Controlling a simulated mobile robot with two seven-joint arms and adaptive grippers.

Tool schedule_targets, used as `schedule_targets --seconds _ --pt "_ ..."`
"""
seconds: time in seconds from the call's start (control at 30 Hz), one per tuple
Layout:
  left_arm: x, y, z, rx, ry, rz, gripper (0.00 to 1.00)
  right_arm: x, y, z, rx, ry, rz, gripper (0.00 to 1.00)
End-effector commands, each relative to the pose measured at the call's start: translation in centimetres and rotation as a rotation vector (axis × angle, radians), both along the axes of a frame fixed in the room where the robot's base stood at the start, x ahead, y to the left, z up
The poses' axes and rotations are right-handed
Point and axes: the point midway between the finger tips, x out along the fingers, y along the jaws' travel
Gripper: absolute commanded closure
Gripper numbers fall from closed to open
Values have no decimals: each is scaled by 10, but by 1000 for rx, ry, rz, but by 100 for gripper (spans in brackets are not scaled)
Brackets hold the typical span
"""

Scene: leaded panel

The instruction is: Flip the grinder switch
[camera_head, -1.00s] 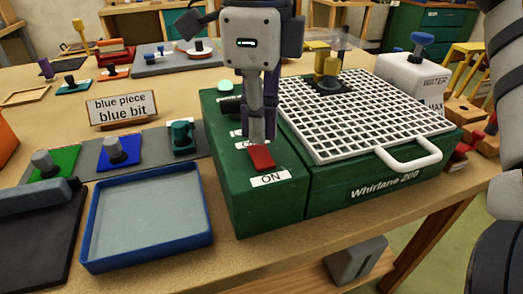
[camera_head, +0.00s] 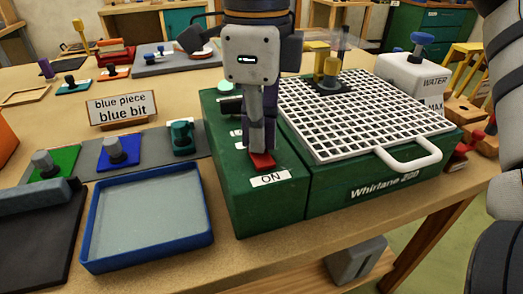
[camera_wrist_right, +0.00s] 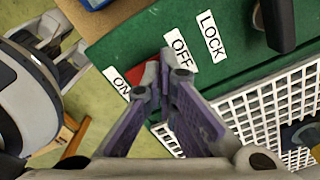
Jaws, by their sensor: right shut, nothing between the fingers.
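The green grinder (camera_head: 237,200), labelled "Whirlane 200", stands on the table. Its red switch (camera_head: 262,161) is on the left section, just behind the white ON label (camera_head: 270,179). My right gripper (camera_head: 262,148) points down at the switch, shut and empty, with its fingertips at the red part and hiding much of it. In the wrist view the fingertips (camera_wrist_right: 165,72) are beside the red switch (camera_wrist_right: 136,87), between the ON label (camera_wrist_right: 117,83) and the OFF label (camera_wrist_right: 181,49). I cannot tell whether they touch or which way the switch is tilted. My left gripper is not in view.
A white grid (camera_head: 350,112) with a front handle (camera_head: 412,158) covers the grinder's right section. A white water container (camera_head: 412,75) stands behind it. A blue-rimmed tray (camera_head: 150,252) lies left of the grinder, and a "blue piece, blue bit" sign (camera_head: 122,108) behind it.

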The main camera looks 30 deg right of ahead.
Motion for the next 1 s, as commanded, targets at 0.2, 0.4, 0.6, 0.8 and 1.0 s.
schedule_targets --seconds 0.2,0.4,0.6,0.8,1.0 --pt "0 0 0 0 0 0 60 0 0 4 -1 -1 0 100" --pt "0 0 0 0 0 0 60 0 0 25 -1 -1 -1 100" --pt "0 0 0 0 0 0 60 0 0 46 0 -1 0 100" --pt "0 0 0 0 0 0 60 0 0 65 0 0 0 100" --pt "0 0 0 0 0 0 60 0 0 69 -1 1 1 100"
